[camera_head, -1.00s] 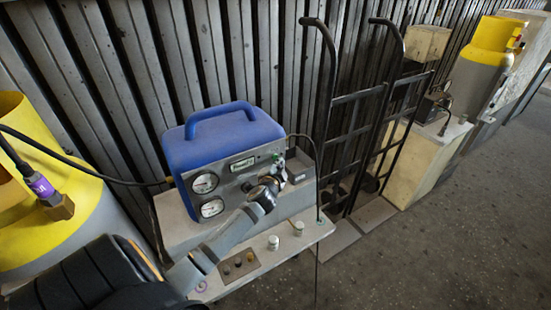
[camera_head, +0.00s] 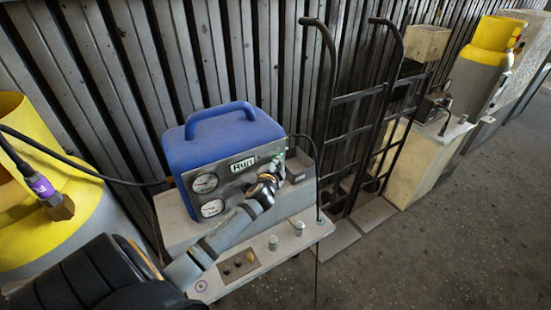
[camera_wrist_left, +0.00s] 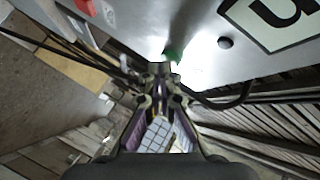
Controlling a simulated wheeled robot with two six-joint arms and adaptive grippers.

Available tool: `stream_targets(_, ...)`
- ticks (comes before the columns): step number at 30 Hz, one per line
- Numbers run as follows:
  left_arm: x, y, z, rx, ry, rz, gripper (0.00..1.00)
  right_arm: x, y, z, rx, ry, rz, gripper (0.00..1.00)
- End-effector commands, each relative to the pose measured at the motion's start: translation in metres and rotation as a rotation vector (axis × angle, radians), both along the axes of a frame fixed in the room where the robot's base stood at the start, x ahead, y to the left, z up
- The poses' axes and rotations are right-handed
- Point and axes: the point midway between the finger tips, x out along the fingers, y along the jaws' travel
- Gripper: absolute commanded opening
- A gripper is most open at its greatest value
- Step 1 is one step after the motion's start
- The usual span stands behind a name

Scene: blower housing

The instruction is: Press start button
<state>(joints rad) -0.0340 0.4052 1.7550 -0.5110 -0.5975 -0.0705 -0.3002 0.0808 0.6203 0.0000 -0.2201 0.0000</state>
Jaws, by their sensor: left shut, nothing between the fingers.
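The blue machine (camera_head: 222,135) with a grey front panel stands on a metal bench. Its display (camera_head: 243,164) reads "Run". A green button (camera_wrist_left: 175,52) shows at the panel in the left wrist view, partly hidden behind my fingertips. My left gripper (camera_wrist_left: 158,70) is shut and empty, with its tips at or very near the green button; I cannot tell whether they touch. In the head view, my left gripper (camera_head: 277,167) reaches the panel's right side and covers part of it. My right gripper is in neither view.
A red part (camera_wrist_left: 85,7) shows in the wrist view. The bench (camera_head: 305,238) carries small knobs. A black hand truck (camera_head: 345,130) stands right of the machine, and a yellow cylinder (camera_head: 18,115) at left.

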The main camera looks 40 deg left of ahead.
Motion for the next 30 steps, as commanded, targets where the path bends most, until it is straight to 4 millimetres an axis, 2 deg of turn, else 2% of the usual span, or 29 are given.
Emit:
stream_targets(15, -0.005, -0.011, 0.000, -0.001, 0.000, 0.000, 0.00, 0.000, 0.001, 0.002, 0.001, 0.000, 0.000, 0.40)
stream_targets(30, -0.025, -0.061, -0.001, -0.004, 0.000, 0.000, 0.00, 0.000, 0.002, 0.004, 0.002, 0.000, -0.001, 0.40)
